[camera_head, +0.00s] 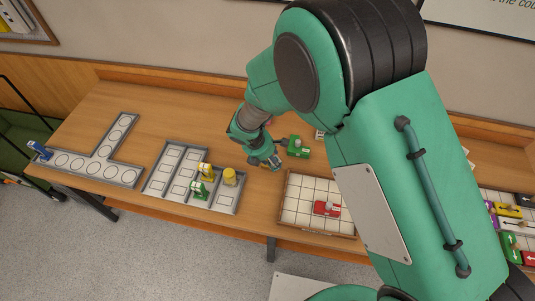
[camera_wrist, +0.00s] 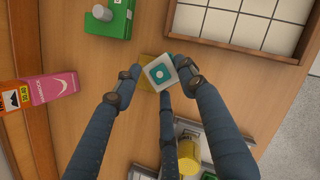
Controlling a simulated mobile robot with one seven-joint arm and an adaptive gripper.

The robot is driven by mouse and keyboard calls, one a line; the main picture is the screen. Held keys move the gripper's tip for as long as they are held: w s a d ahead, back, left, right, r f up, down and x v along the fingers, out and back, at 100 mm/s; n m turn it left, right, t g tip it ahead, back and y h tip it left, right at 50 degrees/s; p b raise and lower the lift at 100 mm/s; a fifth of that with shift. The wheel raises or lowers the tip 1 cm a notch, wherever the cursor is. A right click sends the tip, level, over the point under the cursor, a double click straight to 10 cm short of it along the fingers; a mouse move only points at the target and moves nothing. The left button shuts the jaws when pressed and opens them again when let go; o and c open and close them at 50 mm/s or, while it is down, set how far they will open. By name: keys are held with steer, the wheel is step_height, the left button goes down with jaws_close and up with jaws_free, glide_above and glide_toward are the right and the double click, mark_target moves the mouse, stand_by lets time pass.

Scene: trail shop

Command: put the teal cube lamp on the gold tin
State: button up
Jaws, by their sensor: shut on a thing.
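My gripper (camera_wrist: 160,78) is shut on the teal cube lamp (camera_wrist: 159,73), a small whitish cube with a teal square on its face. In the wrist view its fingers are on either side of it. A flat gold piece, seemingly the gold tin (camera_wrist: 147,86), shows just behind and beside the lamp, mostly covered by it. I cannot tell whether the lamp touches it. In the head view my gripper (camera_head: 268,160) is low over the table, right of the grey trays; lamp and tin are hard to make out there.
A green box with a grey knob (camera_wrist: 107,18) stands close to my gripper, as does a pink carton (camera_wrist: 52,88). A yellow cylinder (camera_head: 229,176) stands in the grey divided tray (camera_head: 160,178). A gridded tray (camera_head: 297,193) lies to the right, holding a red item (camera_head: 326,209).

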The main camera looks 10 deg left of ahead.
steer(key=w+a, duration=0.1)
steer(key=w, duration=0.2)
steer(key=w+a, duration=0.1)
steer(key=shift+w+a+f, duration=0.2)
steer(key=shift+w+a, duration=0.15)
steer(key=shift+w, duration=0.05)
steer(key=shift+f+b, duration=0.65)
steer(key=shift+f, duration=1.15)
steer(key=shift+f, duration=0.1)
steer(key=o, duration=1.2)
